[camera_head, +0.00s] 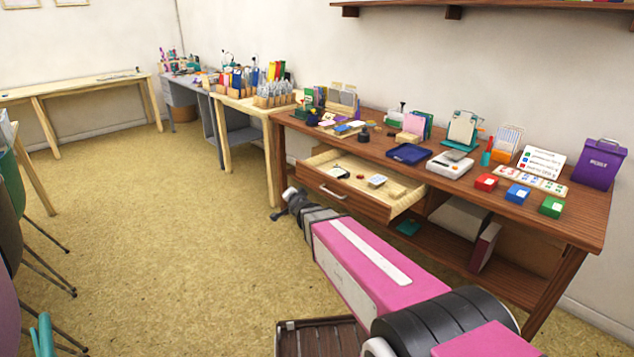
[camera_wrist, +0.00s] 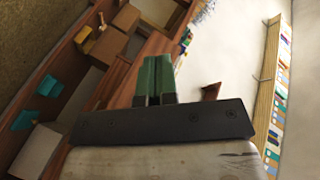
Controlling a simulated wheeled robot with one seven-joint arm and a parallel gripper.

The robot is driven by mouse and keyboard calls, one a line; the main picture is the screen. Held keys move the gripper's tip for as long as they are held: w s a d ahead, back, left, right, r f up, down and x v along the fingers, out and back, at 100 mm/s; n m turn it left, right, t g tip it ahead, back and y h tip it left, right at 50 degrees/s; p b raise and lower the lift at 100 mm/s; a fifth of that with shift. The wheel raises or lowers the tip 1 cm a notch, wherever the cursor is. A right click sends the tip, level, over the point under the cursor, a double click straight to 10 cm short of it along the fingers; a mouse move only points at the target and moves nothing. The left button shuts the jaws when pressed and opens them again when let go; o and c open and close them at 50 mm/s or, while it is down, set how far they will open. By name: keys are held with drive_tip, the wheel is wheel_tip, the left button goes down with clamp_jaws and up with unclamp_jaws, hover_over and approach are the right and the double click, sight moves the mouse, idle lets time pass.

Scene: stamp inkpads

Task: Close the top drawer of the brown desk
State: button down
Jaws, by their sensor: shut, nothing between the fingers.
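The brown desk (camera_head: 385,148) stands along the right wall in the head view. Its top drawer (camera_head: 408,193) is pulled out, with a pale wooden inside and a brown front bearing a light handle (camera_head: 332,191). A few small items lie in it. My gripper (camera_head: 287,194) is near the left end of the drawer front, a little in front of or below it; whether it touches cannot be told. In the wrist view my gripper (camera_wrist: 155,60) shows two green fingers pressed together, with nothing between them. The drawer cannot be clearly made out in the wrist view.
The desktop holds inkpads, including a red one (camera_head: 486,182), a purple bin (camera_head: 598,163) and other stationery. A lower shelf (camera_head: 500,272) holds boxes. A pale table (camera_head: 262,104) stands left of the desk. Chairs (camera_head: 12,240) are at far left; the floor between is clear.

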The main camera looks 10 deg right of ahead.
wheel_tip(320, 180, up, 4)
drive_tip(key=w+f+m+t+h, duration=0.1)
drive_tip(key=w+m+t+h, duration=0.2)
drive_tip(key=m+h, duration=0.3)
drive_tip(key=m+g+h, duration=0.7)
drive_tip(key=m+h, duration=0.4)
drive_tip(key=m, duration=0.4)
approach(323, 178)
drive_tip(key=x, duration=0.7)
drive_tip(key=shift+w+d+f, duration=0.1)
drive_tip(key=shift+w, duration=0.15)
drive_tip(key=shift+d, duration=0.15)
